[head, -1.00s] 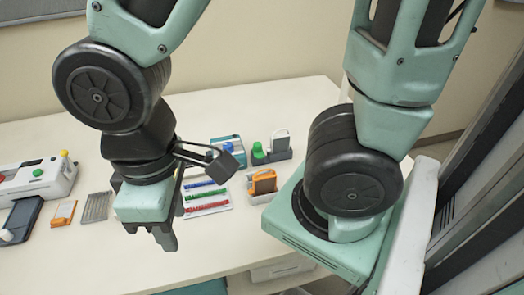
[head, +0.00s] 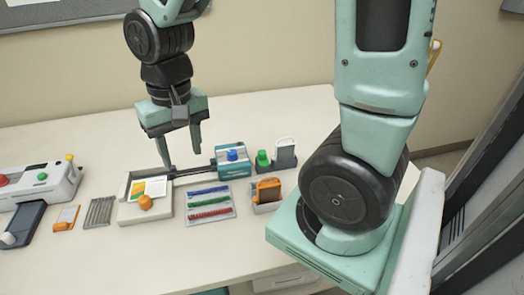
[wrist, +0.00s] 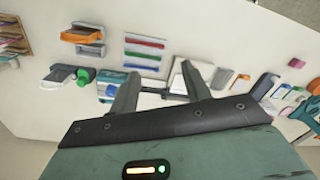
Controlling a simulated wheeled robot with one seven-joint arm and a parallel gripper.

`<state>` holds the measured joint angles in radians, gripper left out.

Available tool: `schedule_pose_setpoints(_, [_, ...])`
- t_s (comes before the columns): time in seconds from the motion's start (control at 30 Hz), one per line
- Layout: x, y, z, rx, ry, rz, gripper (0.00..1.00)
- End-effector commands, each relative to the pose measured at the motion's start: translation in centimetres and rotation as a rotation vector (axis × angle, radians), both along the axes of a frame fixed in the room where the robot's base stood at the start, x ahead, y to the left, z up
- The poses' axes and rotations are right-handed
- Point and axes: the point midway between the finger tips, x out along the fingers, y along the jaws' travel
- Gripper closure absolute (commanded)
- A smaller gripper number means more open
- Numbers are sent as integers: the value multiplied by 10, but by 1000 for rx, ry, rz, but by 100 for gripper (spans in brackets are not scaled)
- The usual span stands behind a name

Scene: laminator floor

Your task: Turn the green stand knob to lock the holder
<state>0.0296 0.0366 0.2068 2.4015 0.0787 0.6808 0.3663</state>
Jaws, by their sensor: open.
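The green stand knob (head: 263,155) stands upright at the back right of the table. It joins a dark grey stand (head: 285,162) that bears a white holder (head: 285,145) with a loop-shaped top. In the wrist view the green knob (wrist: 83,76) shows left of the fingers, beside the dark stand (wrist: 58,74). My gripper (head: 183,156) is open and empty, with its fingers pointing down, to the left of the knob and apart from it. The gripper also shows in the wrist view (wrist: 162,75). Whether the knob is locked cannot be told.
A teal device with a blue knob (head: 232,155) stands between my gripper and the green knob. A tray (head: 134,212) holds a coloured sheet and orange knob. An orange holder (head: 267,191) and a mat of coloured strips (head: 209,217) lie nearer. Table at front is clear.

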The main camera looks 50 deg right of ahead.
Motion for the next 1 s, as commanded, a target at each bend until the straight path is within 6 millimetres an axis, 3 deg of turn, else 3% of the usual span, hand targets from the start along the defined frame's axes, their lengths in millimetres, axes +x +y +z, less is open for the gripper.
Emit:
schedule_pose_setpoints(0.03, [16, -35, -4, -1, 8, -167, 53])
schedule_pose_setpoints(0.17, [35, -122, -11, -10, 24, -566, 53])
schedule_pose_setpoints(0.3, [31, -206, -19, -25, 38, -924, 53])
schedule_pose_setpoints(0.4, [21, -248, -22, -35, 45, -1100, 53])
schedule_pose_setpoints(0.5, [13, -271, -24, -42, 48, -1200, 53])
schedule_pose_setpoints(0.67, [9, -281, -31, -44, 54, -1242, 53])
schedule_pose_setpoints(0.77, [9, -280, -43, -45, 56, -1240, 53])
schedule_pose_setpoints(1.0, [9, -279, -90, -43, 58, -1237, 53])
